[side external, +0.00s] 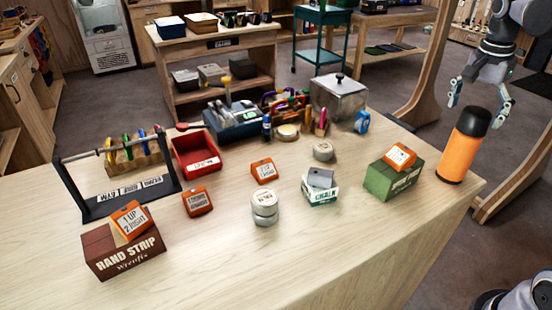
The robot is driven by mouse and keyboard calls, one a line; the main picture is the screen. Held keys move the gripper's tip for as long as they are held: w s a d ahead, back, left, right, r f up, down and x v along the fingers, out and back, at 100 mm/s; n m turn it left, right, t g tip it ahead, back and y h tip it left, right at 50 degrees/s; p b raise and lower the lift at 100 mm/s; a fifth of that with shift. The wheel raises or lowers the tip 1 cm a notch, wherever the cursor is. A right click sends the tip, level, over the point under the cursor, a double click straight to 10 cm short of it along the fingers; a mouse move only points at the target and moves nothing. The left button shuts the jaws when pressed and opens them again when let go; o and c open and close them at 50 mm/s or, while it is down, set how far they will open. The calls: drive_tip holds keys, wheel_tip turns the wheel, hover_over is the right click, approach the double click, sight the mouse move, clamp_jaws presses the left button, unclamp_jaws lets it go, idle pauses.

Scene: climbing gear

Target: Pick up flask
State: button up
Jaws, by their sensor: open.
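The flask (463,147) is an orange cylinder with a black cap, standing upright near the right edge of the wooden table. My gripper (481,100) is at the upper right, with its fingers spread open and pointing down. In the picture the fingertips lie on either side of the flask's black cap, around the height of its top. Nothing shows between the fingers except perhaps the cap. I cannot tell from this one view whether the gripper is above or behind the flask.
A green box (394,176) with an orange tag stands left of the flask. The table (345,262) is bare at its front. A metal box (338,99), a red bin (197,152), a chalk box (320,187) and a brown box (123,249) also stand on it.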

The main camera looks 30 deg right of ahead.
sight(471, 129)
drive_tip(key=shift+s+d+f, duration=0.15)
drive_tip(key=shift+d+f, duration=0.05)
drive_tip(key=shift+f, duration=1.1)
drive_tip(key=shift+s+d+f, duration=0.15)
drive_tip(key=shift+f, duration=1.1)
drive_tip(key=shift+c, duration=0.3)
drive_tip(key=c, duration=1.8)
drive_tip(key=shift+r, duration=0.1)
drive_tip(key=shift+c, duration=0.2)
